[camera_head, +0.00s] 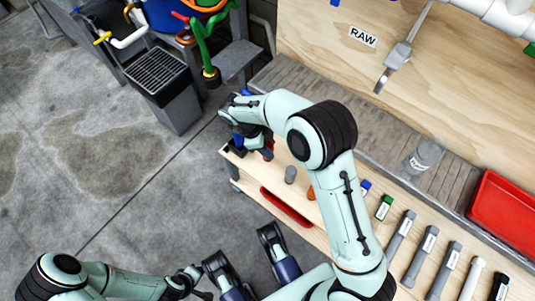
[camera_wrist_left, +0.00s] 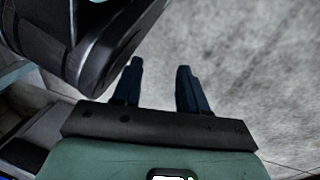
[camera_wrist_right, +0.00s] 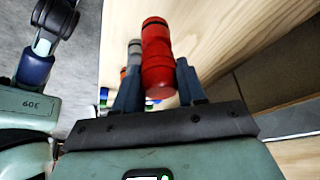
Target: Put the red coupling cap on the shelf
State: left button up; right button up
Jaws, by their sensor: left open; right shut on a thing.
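The red coupling cap (camera_wrist_right: 157,58) is between the fingers of my right gripper (camera_wrist_right: 157,75) in the right wrist view, and the gripper is shut on it. In the head view my right gripper (camera_head: 250,138) is over the far left end of the wooden shelf (camera_head: 305,232); a small red part of the cap shows beneath it. Whether the cap touches the wood I cannot tell. My left gripper (camera_wrist_left: 159,75) is open and empty above the grey floor in the left wrist view.
Several grey filters (camera_head: 400,236) stand in a row on the wood at the right. A clear bottle (camera_head: 423,157) and a red tray (camera_head: 503,208) are behind them. A grey peg (camera_head: 291,174) stands near my right gripper. A dark bin (camera_head: 165,88) stands at the upper left.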

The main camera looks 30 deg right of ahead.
pick_arm(q)
jog(key=shift+g, duration=0.6)
jog(key=s+f, duration=0.1)
jog(key=s+f+b, duration=0.1)
jog(key=s, duration=0.1)
jog(key=shift+s+a+f+b, duration=0.15)
jog(key=shift+a+b, duration=0.05)
jog(key=shift+b, duration=0.1)
pick_arm(e)
notch_tip(320, 180, down, 6)
jog(key=shift+r, duration=0.1)
jog(key=o, duration=1.1)
jog(key=shift+c, duration=0.2)
pick_arm(q)
jog(key=shift+s, duration=0.1)
pick_arm(e)
jog(key=shift+r, duration=0.1)
pick_arm(q)
jog(key=w+r+t+p, duration=0.2)
jog(key=w+r+p, duration=0.1)
jog(key=w, duration=0.3)
jog(key=shift+d+r, duration=0.4)
jog(key=shift+r, duration=0.35)
pick_arm(e)
jog(key=v, duration=1.2)
